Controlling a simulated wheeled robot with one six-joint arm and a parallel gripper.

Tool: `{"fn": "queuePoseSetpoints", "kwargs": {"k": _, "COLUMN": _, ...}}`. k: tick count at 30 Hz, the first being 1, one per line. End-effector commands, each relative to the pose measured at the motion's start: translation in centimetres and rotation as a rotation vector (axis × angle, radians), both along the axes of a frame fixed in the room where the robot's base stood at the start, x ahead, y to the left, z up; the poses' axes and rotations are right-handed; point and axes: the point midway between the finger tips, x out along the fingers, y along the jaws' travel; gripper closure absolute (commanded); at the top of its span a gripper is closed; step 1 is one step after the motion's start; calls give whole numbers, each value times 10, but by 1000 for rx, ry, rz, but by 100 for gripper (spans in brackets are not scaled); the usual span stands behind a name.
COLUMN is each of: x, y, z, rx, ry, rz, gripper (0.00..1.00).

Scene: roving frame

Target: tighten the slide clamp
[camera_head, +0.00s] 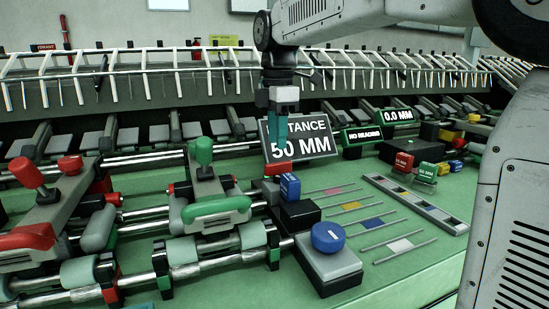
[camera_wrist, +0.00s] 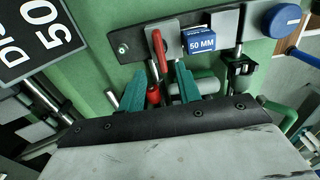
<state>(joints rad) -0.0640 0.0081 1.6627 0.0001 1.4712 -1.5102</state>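My gripper (camera_head: 274,132) hangs with its teal fingers pointing down, in front of the "DISTANCE 50 MM" sign (camera_head: 300,140). In the wrist view my gripper (camera_wrist: 158,82) has its fingers spread, with nothing visibly held. A slide with an upright green knob (camera_head: 201,152) and a green handle (camera_head: 217,206) sits on the rails, left of my gripper. Another slide has red knobs (camera_head: 27,174) and a red handle (camera_head: 28,237). Which part is the slide clamp is unclear.
A blue "50 MM" block (camera_head: 290,187) stands beside the slide; it also shows in the wrist view (camera_wrist: 200,44). A blue round knob (camera_head: 328,236) sits on a grey block. Red and green labelled blocks, a slotted strip (camera_head: 415,200) and a "NO READING" display (camera_head: 362,135) lie right.

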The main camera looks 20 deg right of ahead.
Motion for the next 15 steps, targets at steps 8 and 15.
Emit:
{"fn": "queuePoseSetpoints", "kwargs": {"k": 8, "x": -1, "y": -3, "z": -45, "rx": 0, "ry": 2, "rz": -6, "gripper": 66}}
{"fn": "queuePoseSetpoints", "kwargs": {"k": 15, "x": -1, "y": -1, "z": -61, "rx": 0, "ry": 0, "rz": -5, "gripper": 66}}
